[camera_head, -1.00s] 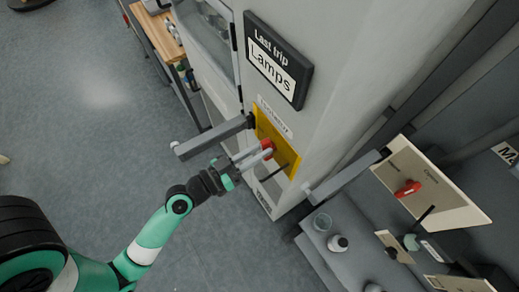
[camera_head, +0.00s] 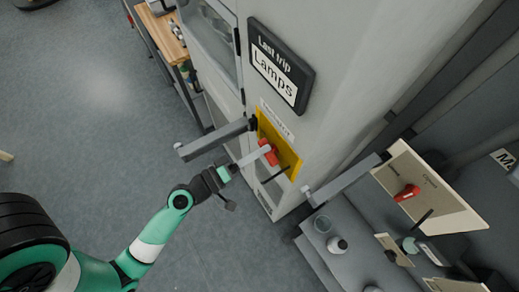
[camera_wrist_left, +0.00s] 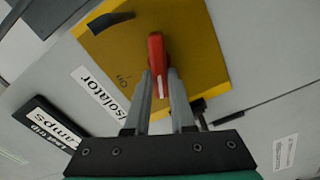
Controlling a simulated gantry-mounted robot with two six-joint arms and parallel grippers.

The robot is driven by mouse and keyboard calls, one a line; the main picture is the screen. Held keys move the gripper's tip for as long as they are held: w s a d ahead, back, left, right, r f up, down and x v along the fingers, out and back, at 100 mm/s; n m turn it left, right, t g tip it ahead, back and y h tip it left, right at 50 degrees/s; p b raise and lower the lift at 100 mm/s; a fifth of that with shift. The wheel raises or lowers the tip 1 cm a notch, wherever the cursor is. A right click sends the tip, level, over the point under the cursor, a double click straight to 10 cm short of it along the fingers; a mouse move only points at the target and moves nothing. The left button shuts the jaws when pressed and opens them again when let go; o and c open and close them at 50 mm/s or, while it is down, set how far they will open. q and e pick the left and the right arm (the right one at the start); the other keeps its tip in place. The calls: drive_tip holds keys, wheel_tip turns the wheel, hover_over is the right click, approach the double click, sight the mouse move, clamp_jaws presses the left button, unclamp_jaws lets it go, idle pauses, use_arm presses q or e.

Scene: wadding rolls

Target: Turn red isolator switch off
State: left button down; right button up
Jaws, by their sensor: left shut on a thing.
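The red isolator switch (camera_head: 267,152) is a red handle on a yellow plate (camera_head: 288,157), on the side of a grey cabinet. My left gripper (camera_head: 257,156) reaches it from the lower left. In the left wrist view, the red handle (camera_wrist_left: 156,50) stands between the two grey fingers of my left gripper (camera_wrist_left: 159,82), which are shut on it. An "On" mark and an "Isolator" label (camera_wrist_left: 98,92) show beside it. The fingers hide part of the handle's lower end. My right gripper is not in view.
A grey bar (camera_head: 215,139) juts out just left of the yellow plate, close to my left gripper. Another grey bar (camera_head: 345,181) juts out to the right. A "Lamps" sign (camera_head: 280,66) is above. A second red switch (camera_head: 406,193) sits on a beige panel (camera_head: 437,204).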

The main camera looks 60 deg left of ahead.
use_arm(q)
drive_tip(key=n, duration=0.4)
drive_tip(key=shift+f+n+p, duration=0.25)
drive_tip(key=shift+n+p, duration=0.15)
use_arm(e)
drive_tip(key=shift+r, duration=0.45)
use_arm(q)
drive_tip(key=c, duration=0.8)
unclamp_jaws()
drive_tip(key=shift+o, duration=0.2)
